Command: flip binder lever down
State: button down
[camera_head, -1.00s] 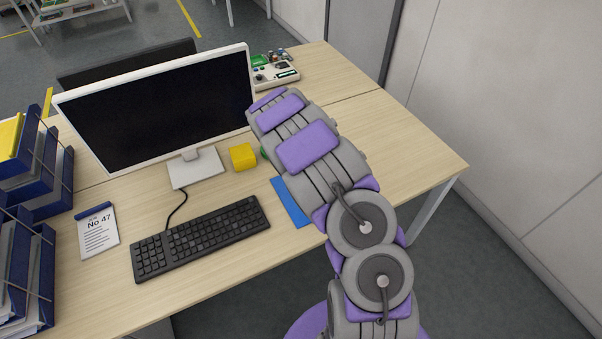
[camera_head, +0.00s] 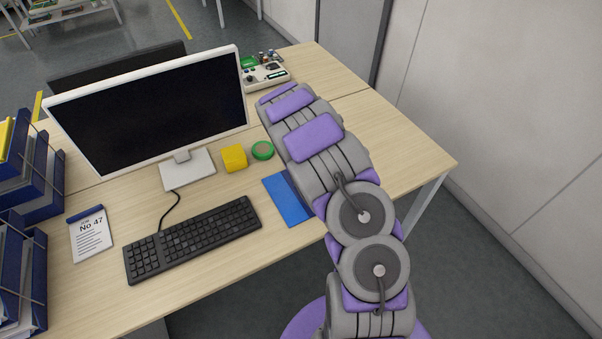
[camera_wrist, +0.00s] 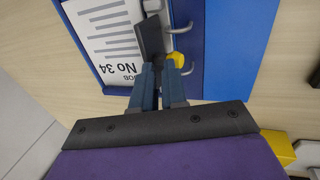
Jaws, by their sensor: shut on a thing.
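An open blue binder (camera_wrist: 238,45) lies on the desk in the wrist view, with a white sheet (camera_wrist: 108,35) marked "JOB No 34" upside down and curved metal rings along the middle. A yellow lever tip (camera_wrist: 176,60) shows by the right fingertip. A dark bar (camera_wrist: 150,36) stands just past the fingertips. My gripper (camera_wrist: 160,72) is shut, with its narrow fingers at the ring mechanism; it grips the lever, mostly hidden by the fingers. In the head view only one blue cover (camera_head: 286,200) shows; my arm hides the rest and my gripper.
A keyboard (camera_head: 193,240), a monitor (camera_head: 155,110), a yellow block (camera_head: 234,157) and a green tape roll (camera_head: 262,150) stand left of my arm. Blue files (camera_head: 20,270) fill the left edge. The desk to the right is bare; a wall stands beyond.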

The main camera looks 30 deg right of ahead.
jog(key=shift+s+d+y+p, duration=0.35)
jog(key=shift+d+y+p, duration=0.55)
jog(key=shift+p, duration=1.1)
jog(key=shift+d+f+y+p, duration=0.25)
jog(key=shift+d+y+p, duration=0.1)
jog(key=shift+y+p, duration=0.4)
jog(key=shift+d+f+y, duration=0.2)
jog(key=shift+d+y, duration=0.25)
jog(key=shift+y, duration=0.1)
jog(key=shift+d+f+y+b, duration=0.55)
jog(key=shift+y+b, duration=0.15)
jog(key=shift+y, duration=0.3)
jog(key=shift+w+d+f+y+b, duration=0.1)
jog(key=shift+w+d+y+b, duration=0.25)
jog(key=shift+y+b, duration=0.45)
jog(key=shift+w+d+g+y+b, duration=0.15)
jog(key=shift+d+g+y+b, duration=0.15)
jog(key=shift+y+b, duration=0.45)
jog(key=shift+d+f+y+b, duration=0.15)
jog(key=shift+d+y+b, duration=0.1)
jog(key=shift+y+b, duration=0.1)
jog(key=shift+d+f+b, duration=0.25)
jog(key=shift+d+b, duration=0.15)
jog(key=shift+b, duration=0.35)
